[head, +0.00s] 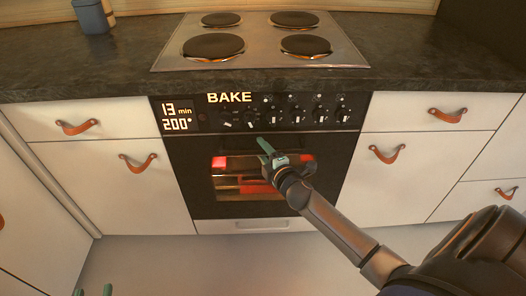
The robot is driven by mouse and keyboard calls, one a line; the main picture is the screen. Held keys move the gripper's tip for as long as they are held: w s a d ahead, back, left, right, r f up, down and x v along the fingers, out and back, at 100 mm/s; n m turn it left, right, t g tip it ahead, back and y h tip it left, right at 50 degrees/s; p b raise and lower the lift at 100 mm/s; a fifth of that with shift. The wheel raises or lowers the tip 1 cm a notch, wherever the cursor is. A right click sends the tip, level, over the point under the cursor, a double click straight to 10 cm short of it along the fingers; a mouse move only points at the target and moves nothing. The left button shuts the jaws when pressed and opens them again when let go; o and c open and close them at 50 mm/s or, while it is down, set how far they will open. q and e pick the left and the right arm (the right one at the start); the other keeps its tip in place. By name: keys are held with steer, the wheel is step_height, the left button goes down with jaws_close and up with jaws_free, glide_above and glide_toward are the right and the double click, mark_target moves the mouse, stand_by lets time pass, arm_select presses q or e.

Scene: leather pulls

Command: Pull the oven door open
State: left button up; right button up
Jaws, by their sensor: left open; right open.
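The black oven door (195,190) is shut, under a control panel (275,112) reading BAKE, 13 min and 200°. A window in the door shows a red glow and a red thing inside. My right gripper (268,150) is open, with green fingers in front of the upper middle of the door. The gripper and its wrist cover part of the window. A door handle is hard to make out against the black front, and I cannot tell whether the fingers touch anything. Only the green fingertips of my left gripper (93,291) show at the bottom left edge, spread apart.
White drawers and cabinets with leather pulls (137,163) flank the oven. A dark countertop (110,60) and a hob (260,45) with several plates lie above. A blue container (91,15) stands back left. The floor (170,262) in front is clear at lower left.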

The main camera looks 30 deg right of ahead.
jaws_close()
stand_by(1.4)
